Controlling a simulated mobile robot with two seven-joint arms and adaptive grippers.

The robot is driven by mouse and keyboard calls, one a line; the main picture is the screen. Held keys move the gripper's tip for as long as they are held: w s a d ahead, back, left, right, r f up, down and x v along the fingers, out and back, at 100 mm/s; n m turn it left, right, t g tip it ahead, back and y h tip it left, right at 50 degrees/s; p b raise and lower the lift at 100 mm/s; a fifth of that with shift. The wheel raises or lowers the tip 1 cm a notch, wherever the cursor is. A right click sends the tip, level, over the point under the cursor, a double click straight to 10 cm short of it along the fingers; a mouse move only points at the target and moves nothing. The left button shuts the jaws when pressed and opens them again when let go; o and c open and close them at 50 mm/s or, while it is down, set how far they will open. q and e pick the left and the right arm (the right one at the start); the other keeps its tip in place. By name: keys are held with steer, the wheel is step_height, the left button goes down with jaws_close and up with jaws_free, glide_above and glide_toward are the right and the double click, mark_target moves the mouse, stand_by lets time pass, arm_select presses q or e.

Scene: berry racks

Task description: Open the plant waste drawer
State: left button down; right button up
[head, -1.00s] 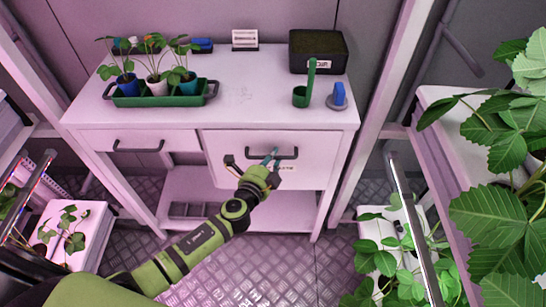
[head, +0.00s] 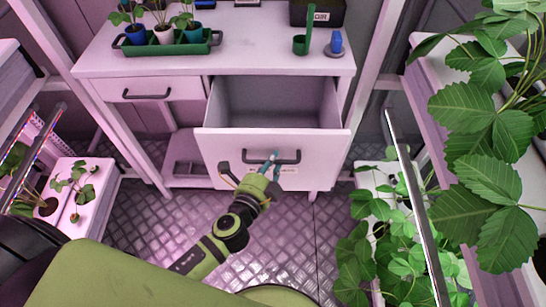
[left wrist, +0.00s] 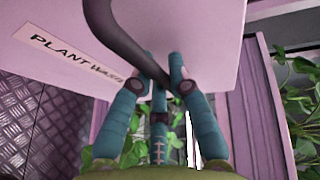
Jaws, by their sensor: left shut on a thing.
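The plant waste drawer (head: 235,150) is the large right-hand drawer of the white bench. In the head view it stands well open, and its grey inside looks empty. Its dark bar handle (head: 290,157) is on the front. My left gripper (head: 270,161) is shut on this handle; the left wrist view shows its teal fingers (left wrist: 162,75) around the dark handle (left wrist: 118,38). The label reading "PLANT WASTE" (left wrist: 72,58) shows beside the handle there. My right gripper is not in view.
The smaller left drawer (head: 150,90) is shut. On the bench top (head: 250,40) are a green tray of potted plants (head: 170,48), a green scoop (head: 302,43) and a blue-handled tool (head: 337,46). Leafy plants (head: 490,140) crowd the right side.

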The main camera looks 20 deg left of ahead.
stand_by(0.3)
arm_select(q)
steer(key=c, duration=1.1)
jaws_free()
steer(key=shift+c, duration=0.2)
steer(key=v, duration=1.2)
steer(key=shift+f, duration=0.1)
